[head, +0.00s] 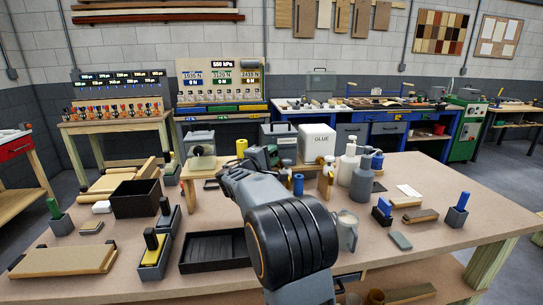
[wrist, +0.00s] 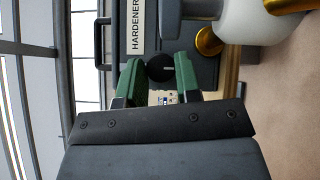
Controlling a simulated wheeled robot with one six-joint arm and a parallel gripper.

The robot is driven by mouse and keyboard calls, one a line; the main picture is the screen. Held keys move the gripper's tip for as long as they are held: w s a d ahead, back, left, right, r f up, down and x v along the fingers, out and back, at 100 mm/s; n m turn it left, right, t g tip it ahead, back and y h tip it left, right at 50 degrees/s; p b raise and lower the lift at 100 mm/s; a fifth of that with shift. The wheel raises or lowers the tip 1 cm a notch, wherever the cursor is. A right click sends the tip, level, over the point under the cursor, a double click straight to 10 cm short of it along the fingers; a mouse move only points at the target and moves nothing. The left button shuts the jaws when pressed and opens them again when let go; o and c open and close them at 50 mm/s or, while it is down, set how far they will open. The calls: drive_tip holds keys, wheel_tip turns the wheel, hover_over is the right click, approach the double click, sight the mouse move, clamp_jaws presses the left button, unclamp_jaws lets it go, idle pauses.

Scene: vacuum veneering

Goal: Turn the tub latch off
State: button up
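The hardener tub is a grey box with a dark carrying handle; it shows in the wrist view (wrist: 165,25) with its label sideways. In the head view a grey box (head: 281,133) behind my gripper appears to be this tub. A round black latch knob (wrist: 160,67) sits on the tub's front. My gripper (wrist: 160,72) has its two green fingertips on either side of this knob, very close to it; I cannot tell whether they press on it. In the head view my gripper (head: 262,156) is at the tub's front, and my wrist hides the knob.
A white glue tub (head: 318,142) stands right of the grey box. Pump bottles (head: 349,161) stand further right. A grey and white object with brass parts (wrist: 250,25) is close beside the fingers. A black bin (head: 136,199) and a black tray (head: 215,250) are on the left.

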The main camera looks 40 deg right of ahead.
drive_tip(key=shift+d, duration=0.1)
drive_tip(key=c, duration=0.4)
drive_tip(key=shift+o, duration=0.2)
drive_tip(key=m+y+p, duration=0.3)
drive_tip(key=y, duration=0.1)
drive_tip(key=m+t+y+p, duration=0.1)
drive_tip(key=m+y+p, duration=0.2)
drive_tip(key=y, duration=0.1)
drive_tip(key=r+m+y+p, duration=0.1)
drive_tip(key=m+y+p, duration=0.2)
drive_tip(key=y, duration=0.2)
drive_tip(key=shift+s+d+r, duration=0.1)
drive_tip(key=shift+s+d, duration=0.15)
drive_tip(key=shift+d, duration=0.15)
drive_tip(key=shift+t, duration=0.3)
